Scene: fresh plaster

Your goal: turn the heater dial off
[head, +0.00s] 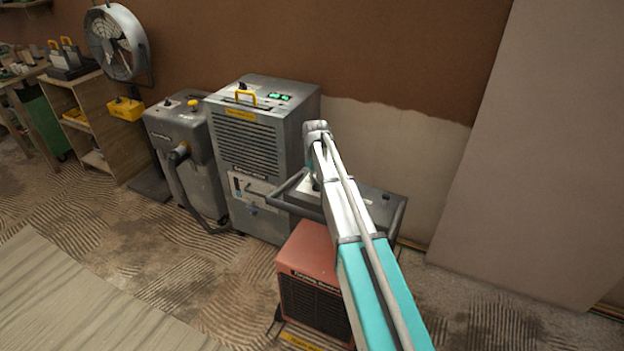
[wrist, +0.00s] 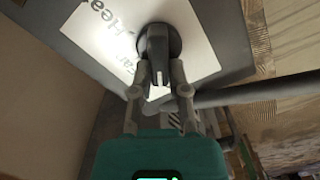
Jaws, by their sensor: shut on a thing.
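The heater dial (wrist: 157,48) is a dark round knob with a raised grip in the wrist view. It sits on a white label plate (wrist: 100,32) with partly readable "Heater" lettering. A pale mark on the dial's grip points toward the bottom of the picture. My gripper (wrist: 159,82) has one finger on each side of the grip and is shut on it. In the head view my arm (head: 345,195) reaches over a low dark grey unit (head: 372,203) with a tubular handle. There the arm hides the dial and most of my gripper.
A red heater box (head: 308,257) stands on the floor in front of the grey unit. A tall grey dehumidifier (head: 243,135) and a grey vacuum-like machine (head: 180,130) stand to the left. A grey bar (wrist: 250,93) runs close beside my gripper. A pale panel (head: 540,150) leans at right.

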